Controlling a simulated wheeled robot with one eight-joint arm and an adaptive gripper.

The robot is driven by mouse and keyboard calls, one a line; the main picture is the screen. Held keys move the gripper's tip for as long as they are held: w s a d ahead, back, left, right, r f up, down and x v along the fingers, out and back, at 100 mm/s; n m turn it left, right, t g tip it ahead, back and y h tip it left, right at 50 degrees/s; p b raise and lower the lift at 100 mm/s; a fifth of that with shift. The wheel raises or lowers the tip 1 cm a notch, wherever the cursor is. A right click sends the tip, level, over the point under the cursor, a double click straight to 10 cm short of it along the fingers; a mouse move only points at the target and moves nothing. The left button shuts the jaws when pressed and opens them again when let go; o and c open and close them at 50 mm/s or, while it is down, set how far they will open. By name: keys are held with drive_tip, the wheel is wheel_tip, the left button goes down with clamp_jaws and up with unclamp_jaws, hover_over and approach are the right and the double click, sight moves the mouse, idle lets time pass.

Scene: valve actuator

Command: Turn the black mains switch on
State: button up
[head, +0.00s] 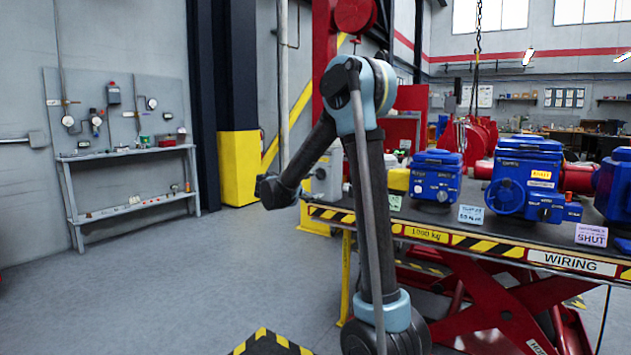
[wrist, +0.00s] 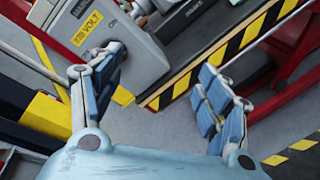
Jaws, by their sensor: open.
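A grey box (wrist: 133,62) with a yellow volt label (wrist: 87,27) fills the upper left of the wrist view. In the head view the grey box (head: 327,172) stands at the left end of the lift table, partly behind my arm. I cannot make out the black mains switch clearly in either view. My gripper (wrist: 160,64) is open and empty, its blue-padded fingers wide apart. Its left finger overlaps the box's lower part in the picture; I cannot tell whether it touches. In the head view my gripper is not clearly visible beyond the dark forearm.
The red lift table (head: 430,234) has a striped edge and carries several blue actuators, one of them (head: 436,178) nearest my arm. A yellow-based column (head: 238,168) and a wall bench (head: 130,152) stand to the left. The floor (head: 180,270) between is clear.

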sight(319, 174)
drive_tip(key=w+a+n+t, duration=0.2)
drive_tip(key=w+a+n, duration=0.1)
drive_tip(key=w+a, duration=0.3)
drive_tip(key=x, duration=1.5)
drive_tip(key=shift+w+r, duration=0.3)
drive_tip(key=shift+r, duration=0.05)
drive_tip(key=shift+d, duration=0.1)
drive_tip(key=c, duration=1.1)
